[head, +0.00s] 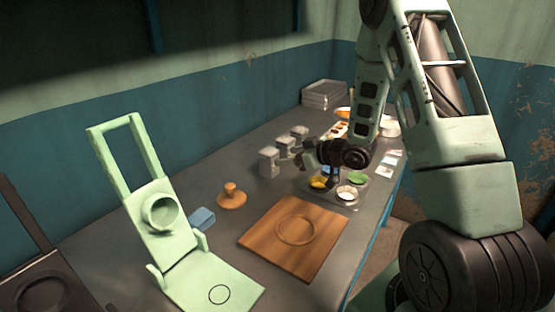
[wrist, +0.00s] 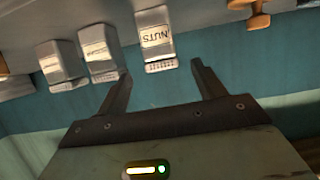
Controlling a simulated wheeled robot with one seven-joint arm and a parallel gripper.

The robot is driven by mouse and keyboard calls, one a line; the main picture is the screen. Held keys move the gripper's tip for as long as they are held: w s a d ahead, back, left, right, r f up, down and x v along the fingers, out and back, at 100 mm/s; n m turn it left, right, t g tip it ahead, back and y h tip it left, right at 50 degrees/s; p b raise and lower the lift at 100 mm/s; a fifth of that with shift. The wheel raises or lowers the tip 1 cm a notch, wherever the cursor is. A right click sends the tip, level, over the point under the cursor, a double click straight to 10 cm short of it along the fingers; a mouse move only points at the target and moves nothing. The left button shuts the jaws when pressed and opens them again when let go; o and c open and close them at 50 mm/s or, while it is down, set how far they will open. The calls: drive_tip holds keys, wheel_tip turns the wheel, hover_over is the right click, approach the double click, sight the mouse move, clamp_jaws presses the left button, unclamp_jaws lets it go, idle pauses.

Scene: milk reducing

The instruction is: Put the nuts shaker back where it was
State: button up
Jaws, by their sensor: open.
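The nuts shaker (wrist: 155,38), a pale grey block-shaped container with a "NUTS" label, shows in the wrist view just beyond the gap between my fingertips. It stands on the counter, and in the head view it appears to be the nearest of three shakers (head: 269,162). My gripper (wrist: 160,72) is open and empty, with one finger to each side of the shaker's line and clear space around it. In the head view my gripper (head: 308,153) is low over the counter, right of the shakers and partly hidden by my arm.
Two similar shakers (wrist: 98,52) (wrist: 62,65) stand beside the nuts shaker. A wooden press (head: 231,196), a blue sponge (head: 202,218), a wooden board (head: 270,250) and a green folding press (head: 170,225) lie nearer. A wall runs behind.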

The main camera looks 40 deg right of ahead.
drive_tip(key=s+a+r+n+g+h, duration=0.1)
drive_tip(key=s+a+r+g, duration=0.15)
drive_tip(key=a, duration=0.65)
drive_tip(key=s+a+r+g+h, duration=0.1)
drive_tip(key=s+a+r+g, duration=0.15)
drive_tip(key=a, duration=0.65)
drive_tip(key=s+a+r+n+g+h, duration=0.1)
drive_tip(key=s+a+g, duration=0.2)
drive_tip(key=s, duration=1)
drive_tip(key=s+a+r+n+g+h, duration=0.1)
drive_tip(key=s+a+g, duration=0.3)
drive_tip(key=s+a, duration=0.6)
drive_tip(key=s, duration=0.3)
drive_tip(key=shift+s+a+r+n+g, duration=0.15)
drive_tip(key=shift+s+a+n+g, duration=0.05)
drive_tip(key=shift+s+n+g, duration=0.1)
